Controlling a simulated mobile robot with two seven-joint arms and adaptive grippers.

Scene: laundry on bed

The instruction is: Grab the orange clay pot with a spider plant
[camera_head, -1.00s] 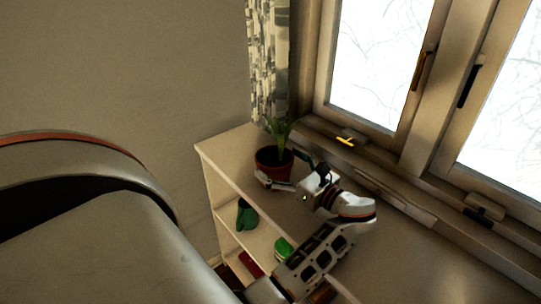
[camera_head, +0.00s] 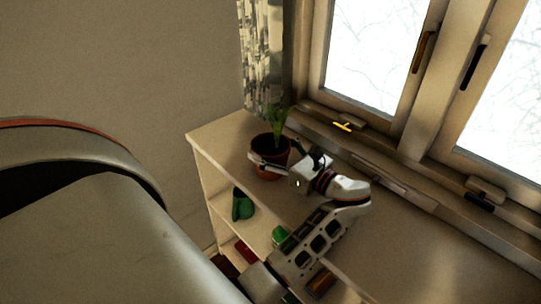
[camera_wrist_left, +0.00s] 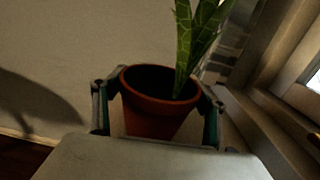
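The orange-brown clay pot (camera_head: 269,142) with a green spider plant (camera_head: 274,118) stands upright near the far end of the shelf top. In the left wrist view the pot (camera_wrist_left: 155,112) is in the middle, with long leaves (camera_wrist_left: 196,40) rising from it. My left gripper (camera_head: 275,155) is at the pot, one finger on each side. In the left wrist view the left gripper (camera_wrist_left: 157,112) looks open, with narrow gaps beside the pot; contact is not clear. The pot's base is partly hidden. My right gripper is not in view.
The white shelf unit (camera_head: 215,137) has a bare top beside the pot. A green item (camera_head: 242,204) and other small items lie on lower shelves. A window sill and frame (camera_head: 385,145) run along the right; a patterned curtain (camera_head: 260,60) hangs behind the pot.

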